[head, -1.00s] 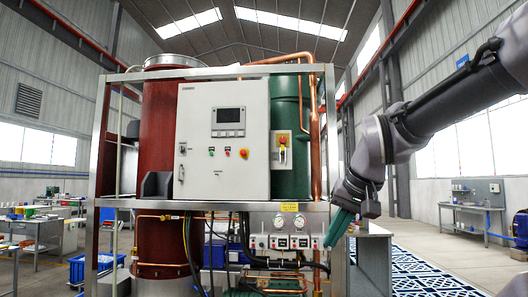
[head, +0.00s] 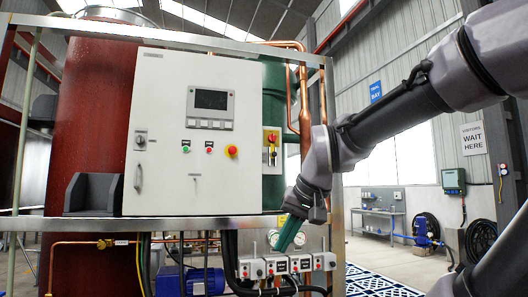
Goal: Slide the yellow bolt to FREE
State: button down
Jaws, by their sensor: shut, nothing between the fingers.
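A small plate with a yellow and red fitting (head: 271,147) is mounted on the green tank, right of the white control cabinet. It may hold the yellow bolt, but it is too small to tell, and no FREE marking can be read. My gripper (head: 282,246) has green fingers, shut and empty, pointing down and left. It is below and a little right of that fitting and apart from it, over the lower right of the machine. The gripper partly covers the gauges (head: 272,237) behind it.
The white cabinet (head: 160,150) has a screen, buttons and a handle. A row of small valve boxes (head: 285,264) sits just below my fingers. Copper pipes (head: 304,100) run up the right. A steel frame (head: 335,130) surrounds the machine.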

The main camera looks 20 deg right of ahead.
aim_at(273, 153)
jog(key=i+z, duration=0.15)
jog(key=i, duration=0.95)
